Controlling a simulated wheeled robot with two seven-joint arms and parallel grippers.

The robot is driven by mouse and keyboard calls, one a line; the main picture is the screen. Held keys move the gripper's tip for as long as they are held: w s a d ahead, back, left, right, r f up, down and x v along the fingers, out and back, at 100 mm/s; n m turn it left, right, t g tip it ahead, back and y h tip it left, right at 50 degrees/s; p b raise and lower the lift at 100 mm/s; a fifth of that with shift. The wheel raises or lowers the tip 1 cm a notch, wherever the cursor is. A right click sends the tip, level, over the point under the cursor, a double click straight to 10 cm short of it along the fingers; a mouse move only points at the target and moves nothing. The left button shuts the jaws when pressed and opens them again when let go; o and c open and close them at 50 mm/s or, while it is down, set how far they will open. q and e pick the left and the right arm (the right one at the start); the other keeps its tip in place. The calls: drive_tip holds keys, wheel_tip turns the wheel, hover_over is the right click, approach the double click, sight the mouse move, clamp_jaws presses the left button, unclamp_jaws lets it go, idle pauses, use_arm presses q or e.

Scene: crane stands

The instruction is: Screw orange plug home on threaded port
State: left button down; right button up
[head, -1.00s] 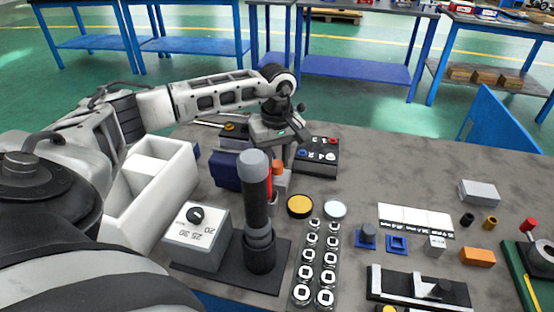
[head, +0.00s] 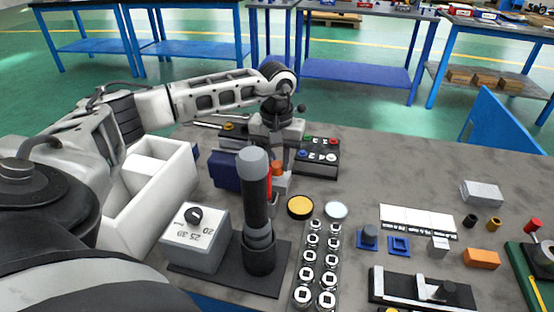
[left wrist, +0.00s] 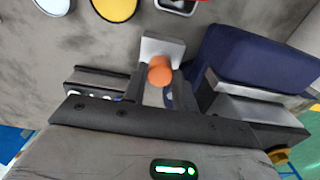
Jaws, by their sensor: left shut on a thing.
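The orange plug shows in the head view (head: 277,167) and in the left wrist view (left wrist: 160,72). It sits at a light grey block (head: 281,185), which also shows in the left wrist view (left wrist: 165,47). My left gripper (head: 277,158) points down over the block, its two dark fingers (left wrist: 158,82) shut on the plug from both sides. The threaded port itself is hidden, so I cannot tell how deep the plug sits. My right gripper is not in view.
A black upright cylinder with a grey cap (head: 256,190) stands close in front. A dark blue block (head: 224,170) is left of the plug, and a dark box with coloured buttons (head: 320,160) is right of it. A yellow disc (head: 300,207) lies nearby.

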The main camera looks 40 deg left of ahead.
use_arm(q)
drive_tip(key=m, duration=0.2)
drive_tip(key=shift+f+m+b, duration=0.1)
drive_tip(key=shift+m+b, duration=0.25)
drive_tip(key=shift+m, duration=1.25)
drive_tip(key=c, duration=1)
unclamp_jaws()
drive_tip(key=shift+c, duration=0.9)
